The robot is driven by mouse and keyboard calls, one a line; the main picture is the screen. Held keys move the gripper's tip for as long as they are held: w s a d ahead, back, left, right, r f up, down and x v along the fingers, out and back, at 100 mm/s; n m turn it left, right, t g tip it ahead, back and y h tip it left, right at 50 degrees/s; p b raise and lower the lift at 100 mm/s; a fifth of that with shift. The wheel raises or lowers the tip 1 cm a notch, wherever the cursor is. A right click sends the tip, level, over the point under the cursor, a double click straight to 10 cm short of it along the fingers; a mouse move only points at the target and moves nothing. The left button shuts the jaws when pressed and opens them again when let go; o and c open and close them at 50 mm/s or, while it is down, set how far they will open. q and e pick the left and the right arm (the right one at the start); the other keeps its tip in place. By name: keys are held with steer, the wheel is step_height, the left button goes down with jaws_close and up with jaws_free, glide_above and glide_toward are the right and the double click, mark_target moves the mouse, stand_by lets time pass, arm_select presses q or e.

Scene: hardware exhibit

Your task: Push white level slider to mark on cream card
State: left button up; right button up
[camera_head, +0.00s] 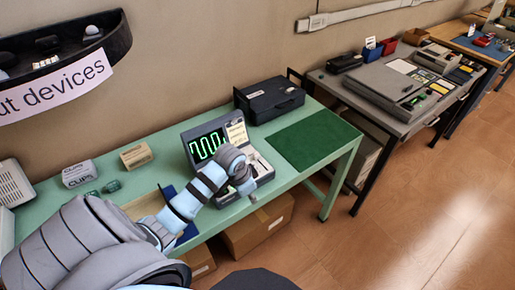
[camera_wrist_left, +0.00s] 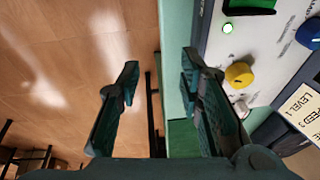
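A grey case device (camera_head: 185,140) stands open on the green bench, its display lit with green digits. A cream card (camera_head: 237,132) is in its lid. In the left wrist view the cream card (camera_wrist_left: 299,112) shows the words LEVEL and SPEED, cut off by the frame's edge. A small white control (camera_wrist_left: 240,107), perhaps the level slider, sits beside a yellow knob (camera_wrist_left: 239,74) on the pale panel; its track is not clear. My left gripper (camera_wrist_left: 160,65) is open and empty over the bench's front edge, left of the panel controls in that view. My right gripper is out of view.
A green mat (camera_head: 313,140) lies right of the device, with a black case (camera_head: 268,100) behind it. A cardboard box (camera_head: 258,226) is under the bench. A blue knob (camera_wrist_left: 309,33) is beyond the yellow one.

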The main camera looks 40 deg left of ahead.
arm_select(q)
steer(key=w+a+r, duration=0.6)
steer(key=w+a, duration=0.1)
steer(key=w, duration=0.1)
steer(key=t+h, duration=0.1)
glide_toward(258, 153)
steer(key=shift+n, duration=0.3)
steer(key=b+x, duration=0.5)
steer(key=x, duration=0.4)
steer(key=shift+w, duration=0.15)
steer(key=shift+r, duration=0.15)
jaws_close()
